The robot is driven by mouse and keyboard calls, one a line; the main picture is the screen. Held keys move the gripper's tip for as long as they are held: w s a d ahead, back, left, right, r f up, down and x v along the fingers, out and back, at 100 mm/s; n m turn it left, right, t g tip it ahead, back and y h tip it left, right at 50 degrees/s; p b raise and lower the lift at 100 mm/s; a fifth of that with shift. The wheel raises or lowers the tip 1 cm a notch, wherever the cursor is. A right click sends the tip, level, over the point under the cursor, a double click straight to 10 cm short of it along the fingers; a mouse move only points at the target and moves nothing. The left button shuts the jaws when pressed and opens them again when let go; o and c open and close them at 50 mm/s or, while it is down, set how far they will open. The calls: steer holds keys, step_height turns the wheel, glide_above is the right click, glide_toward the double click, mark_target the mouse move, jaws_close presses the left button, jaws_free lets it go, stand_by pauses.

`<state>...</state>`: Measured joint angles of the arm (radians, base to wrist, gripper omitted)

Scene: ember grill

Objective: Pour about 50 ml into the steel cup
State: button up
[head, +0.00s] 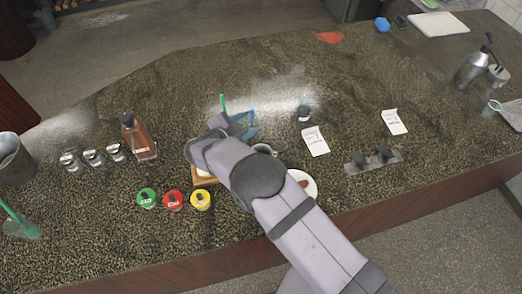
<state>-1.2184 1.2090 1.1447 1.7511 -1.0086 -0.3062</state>
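My gripper (246,122) is over the middle of the counter, with blue finger-like parts at its far side. My own arm covers much of it, so I cannot tell whether it is open or shut, or whether it holds anything. A metal cup-like rim (265,149) shows just beside my arm, mostly hidden; I cannot tell if it is the steel cup. A large grey metal vessel (14,158) stands at the far left edge. A brown bottle (132,132) stands left of my gripper. No liquid is seen flowing.
Several small metal-topped containers (94,157) stand left of the bottle. Green (147,199), red (173,200) and yellow (200,200) round pots line the front. A white plate (308,184) and a wooden board (203,178) are partly hidden by my arm. A steel flask (471,70) stands far right.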

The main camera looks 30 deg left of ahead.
steer(key=shift+a+r, duration=0.15)
steer(key=shift+r, duration=0.2)
steer(key=n+h+b, duration=0.1)
steer(key=b, duration=0.3)
steer(key=a+n+h+b, duration=0.1)
steer(key=n+h+b, duration=0.1)
steer(key=b, duration=0.2)
steer(key=shift+f+t, duration=0.15)
steer(key=shift+t, duration=0.15)
steer(key=shift+b, duration=0.6)
steer(key=shift+w+r+n+h+b, duration=0.1)
steer(key=shift+r+n+h+b, duration=0.3)
steer(key=shift+b, duration=0.9)
steer(key=shift+d, duration=0.1)
